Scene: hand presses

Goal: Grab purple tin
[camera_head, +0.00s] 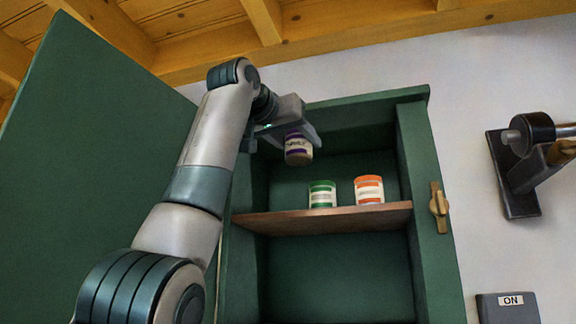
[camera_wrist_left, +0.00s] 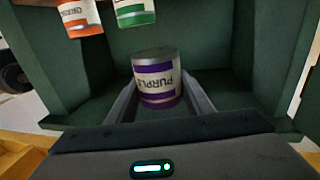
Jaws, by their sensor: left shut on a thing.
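The purple tin (camera_head: 298,150) has a cream label and purple bands. My left gripper (camera_head: 300,136) is shut on it and holds it above the shelf, in the upper part of the open green cabinet. In the left wrist view the purple tin (camera_wrist_left: 157,80) sits between the two fingers (camera_wrist_left: 157,98), and its label reads PURPLE upside down. In the head view the fingers partly cover the top of the tin. My right gripper does not show.
A green tin (camera_head: 322,195) and an orange tin (camera_head: 369,190) stand on the brown shelf (camera_head: 325,219). The cabinet door (camera_head: 80,150) is swung open at left. A black wall device (camera_head: 515,175) and an ON box (camera_head: 508,307) are at right. Below the shelf is empty.

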